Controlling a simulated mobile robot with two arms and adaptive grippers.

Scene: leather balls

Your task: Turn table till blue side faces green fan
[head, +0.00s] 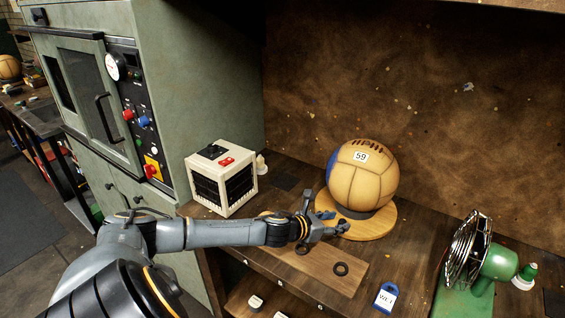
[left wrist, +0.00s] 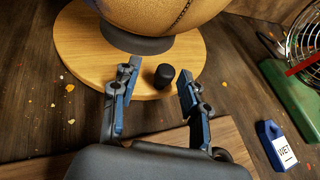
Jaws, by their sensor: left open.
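A tan leather ball (head: 362,180) marked 59 rests on a dark ring on a round wooden turntable (head: 381,226). A blue patch (head: 332,166) shows on the ball's left side, away from the green fan (head: 492,262) at the right. The fan's cage also shows in the left wrist view (left wrist: 306,42). My left gripper (head: 326,213) is at the turntable's near left edge. In the left wrist view its fingers (left wrist: 156,88) are spread, with a small black knob (left wrist: 164,75) on the turntable between them; they look apart from it. My right gripper is out of view.
A white box with black sides (head: 222,178) stands left of the turntable. A brown wall closes the back.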

